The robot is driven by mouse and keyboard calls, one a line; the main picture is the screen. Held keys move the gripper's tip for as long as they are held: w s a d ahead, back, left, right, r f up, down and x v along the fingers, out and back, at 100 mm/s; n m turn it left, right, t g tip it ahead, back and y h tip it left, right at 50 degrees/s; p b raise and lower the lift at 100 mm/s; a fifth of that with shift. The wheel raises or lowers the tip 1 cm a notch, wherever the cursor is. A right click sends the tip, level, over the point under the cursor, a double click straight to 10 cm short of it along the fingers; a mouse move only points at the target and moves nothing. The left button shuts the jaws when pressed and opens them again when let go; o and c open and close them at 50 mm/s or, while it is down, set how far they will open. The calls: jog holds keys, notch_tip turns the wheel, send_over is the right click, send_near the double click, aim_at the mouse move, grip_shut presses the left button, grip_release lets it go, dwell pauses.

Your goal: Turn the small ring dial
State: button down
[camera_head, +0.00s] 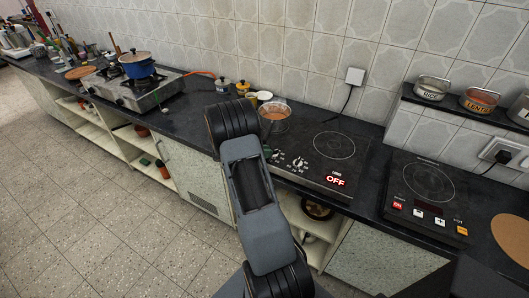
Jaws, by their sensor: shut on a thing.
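The induction hob with the lit red OFF sign (335,181) sits on the dark counter at centre right. On its front panel is a pale dial (299,163) with marks around it. A second, smaller pale dial (276,155) shows to its left, close beside my arm. I cannot tell for sure which one is the small ring dial. My arm rises from the bottom centre and bends in front of the counter, left of the dials. My gripper is hidden behind the arm, so its hold does not show.
A pan with reddish food (274,114) stands on the hob's left burner. A second hob (428,183) is to the right. A blue pot (138,66) is on the gas stove (140,91) at left. Labelled tins (480,101) line the shelf. The floor at left is clear.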

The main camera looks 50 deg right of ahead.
jog(key=n+t+b, duration=0.1)
jog(key=t, duration=0.1)
jog(key=s+n+t+b, duration=0.1)
jog(key=n+b, duration=0.1)
jog(key=n+t+h+b, duration=0.1)
jog(key=t, duration=0.1)
jog(key=shift+s+f+n+t, duration=0.25)
jog(key=shift+s+n+t, duration=0.05)
jog(key=shift+s+n, duration=0.1)
jog(key=t+b, duration=0.1)
jog(key=n+b, duration=0.1)
jog(key=shift+s+n+t+b, duration=0.2)
jog(key=shift+n+t+b, duration=0.1)
jog(key=shift+t+b, duration=0.1)
jog(key=shift+s+d+r+n+t+b, duration=0.1)
jog(key=shift+r+n+t+b, duration=0.15)
jog(key=shift+n+t+b, duration=0.3)
jog(key=shift+r, duration=0.1)
jog(key=c, duration=1.3)
grip_release()
jog(key=shift+o, duration=0.7)
jog(key=shift+d, duration=0.3)
jog(key=shift+a+r+t, duration=0.1)
jog(key=shift+a+t, duration=0.25)
jog(key=shift+a, duration=0.3)
jog(key=p+v, duration=0.1)
jog(key=v, duration=1.1)
jog(key=shift+a+r, duration=0.3)
